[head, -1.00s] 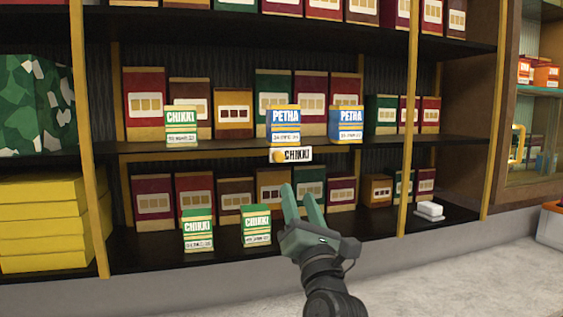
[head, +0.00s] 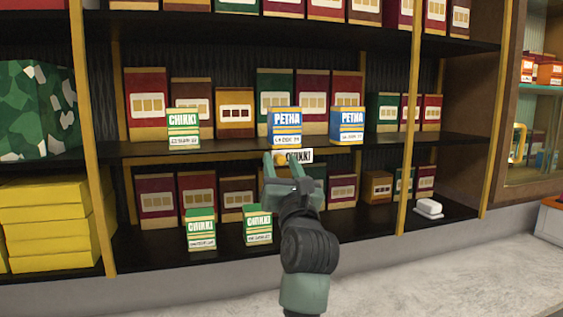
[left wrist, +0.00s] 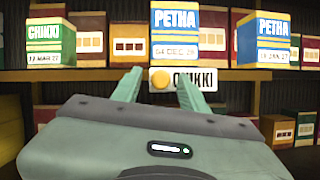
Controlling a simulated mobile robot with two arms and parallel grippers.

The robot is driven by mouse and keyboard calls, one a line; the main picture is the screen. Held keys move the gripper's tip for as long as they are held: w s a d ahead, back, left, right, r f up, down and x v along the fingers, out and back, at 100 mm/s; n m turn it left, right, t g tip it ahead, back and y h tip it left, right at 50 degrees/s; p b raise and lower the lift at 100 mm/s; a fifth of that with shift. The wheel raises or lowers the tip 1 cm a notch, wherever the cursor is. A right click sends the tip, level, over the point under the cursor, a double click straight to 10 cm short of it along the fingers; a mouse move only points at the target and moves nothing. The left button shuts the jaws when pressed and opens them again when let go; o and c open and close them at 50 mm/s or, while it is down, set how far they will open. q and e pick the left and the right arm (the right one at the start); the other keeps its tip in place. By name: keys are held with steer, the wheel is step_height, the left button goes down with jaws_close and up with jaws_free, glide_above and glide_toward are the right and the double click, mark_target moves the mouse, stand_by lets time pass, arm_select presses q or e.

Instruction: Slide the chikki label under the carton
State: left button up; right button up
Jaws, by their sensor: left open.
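The chikki label (head: 299,156) is a white tag with an orange dot and dark lettering on the middle shelf's front edge, below a blue petha carton (head: 285,127). In the left wrist view the label (left wrist: 194,80) lies just ahead of the fingers. My left gripper (head: 281,164) is open, its two fingers pointing at the label and partly covering it in the head view. A green chikki carton (head: 184,130) stands left on the same shelf. Two more chikki cartons, left (head: 201,230) and right (head: 258,224), stand on the lower shelf. I cannot tell whether the fingers touch the label. My right gripper is not in view.
Another petha carton (head: 347,125) stands to the right on the middle shelf. Rows of larger boxes fill the back. Yellow boxes (head: 45,232) are stacked at left. A gold post (head: 408,130) crosses the shelves at right. A small white stack (head: 429,208) lies on the lower shelf.

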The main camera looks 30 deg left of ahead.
arm_select(q)
jaws_close()
stand_by(1.4)
